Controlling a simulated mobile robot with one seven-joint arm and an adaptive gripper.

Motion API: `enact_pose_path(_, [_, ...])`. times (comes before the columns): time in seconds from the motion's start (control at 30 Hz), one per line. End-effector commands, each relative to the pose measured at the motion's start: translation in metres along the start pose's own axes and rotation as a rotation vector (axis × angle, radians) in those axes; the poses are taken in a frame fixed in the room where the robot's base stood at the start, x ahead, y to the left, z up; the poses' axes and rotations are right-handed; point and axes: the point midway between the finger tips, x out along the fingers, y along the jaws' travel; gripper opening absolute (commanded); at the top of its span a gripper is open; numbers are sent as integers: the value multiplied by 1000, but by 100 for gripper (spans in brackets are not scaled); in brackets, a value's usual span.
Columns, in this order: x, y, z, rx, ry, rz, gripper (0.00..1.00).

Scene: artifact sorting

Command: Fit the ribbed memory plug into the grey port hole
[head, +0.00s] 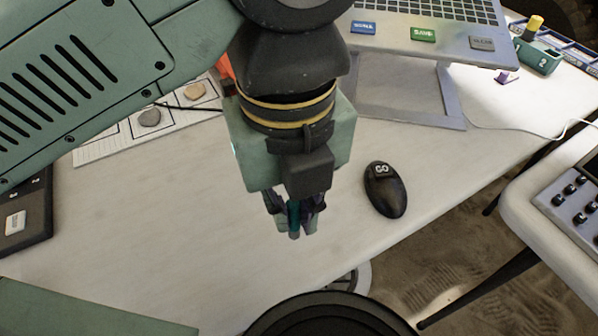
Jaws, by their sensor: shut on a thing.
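My gripper (294,226) points down over the white table, left of the black mouse. It is shut on a slim teal piece (294,214), which looks like the memory plug. The fingers cover most of it, and its ribs are too small to make out. I cannot make out the grey port hole. A teal block marked 2 (540,57) stands at the far right of the table, with a yellow-topped piece (533,27) at its left end.
A black mouse (385,190) lies right of my gripper. A laptop (440,45) on a stand (450,98) is behind it. A small purple piece (507,77) lies near the teal block. A panel with knobs (575,195) is at the right.

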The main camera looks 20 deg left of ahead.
Motion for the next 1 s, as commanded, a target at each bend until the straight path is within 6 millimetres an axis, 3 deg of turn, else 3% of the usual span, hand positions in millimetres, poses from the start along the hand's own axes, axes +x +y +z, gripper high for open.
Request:
enact_pose_path(0.17, [1,-3,11,41,1,1,0])
enact_pose_path(0.5, [9,-40,94,39,0,2,0])
enact_pose_path(0.7, [13,-57,131,38,-1,0,0])
enact_pose_path(1.0, [29,-60,141,38,0,2,0])
